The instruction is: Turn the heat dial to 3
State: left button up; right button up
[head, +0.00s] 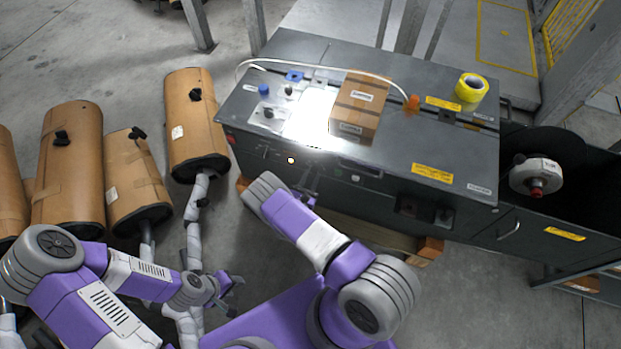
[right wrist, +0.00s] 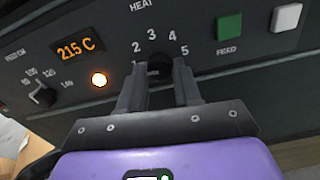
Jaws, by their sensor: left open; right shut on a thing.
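The heat dial (right wrist: 160,64) is a dark knob on the machine's front panel, below the printed numbers 1 to 5 in the right wrist view. My right gripper (right wrist: 159,82) is shut on it, with one finger on each side. The fingers and the dark colour hide most of the knob, so I cannot read which number it points to. In the head view the right gripper (head: 309,181) is at the front face of the machine (head: 400,160), and the dial is hidden there. My left gripper (head: 232,295) is open and empty, low over the floor, away from the machine.
An orange display (right wrist: 76,47) reads 215 C, beside a lit lamp (right wrist: 99,79). A smaller knob (right wrist: 43,96) is at the left; green (right wrist: 229,26) and white (right wrist: 286,17) buttons are at the right. A carton (head: 360,100) lies on the machine.

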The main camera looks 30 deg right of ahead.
jog(key=shift+m, duration=0.4)
jog(key=shift+c, duration=0.4)
jog(key=m, duration=0.7)
jog(key=shift+p, duration=0.35)
jog(key=m+p, duration=0.1)
jog(key=m, duration=0.3)
jog(key=shift+m, duration=0.4)
jog(key=shift+m+p, duration=0.4)
jog(key=shift+m, duration=1.5)
jog(key=shift+f, duration=0.1)
jog(key=o, duration=1)
jog(key=shift+o, duration=0.2)
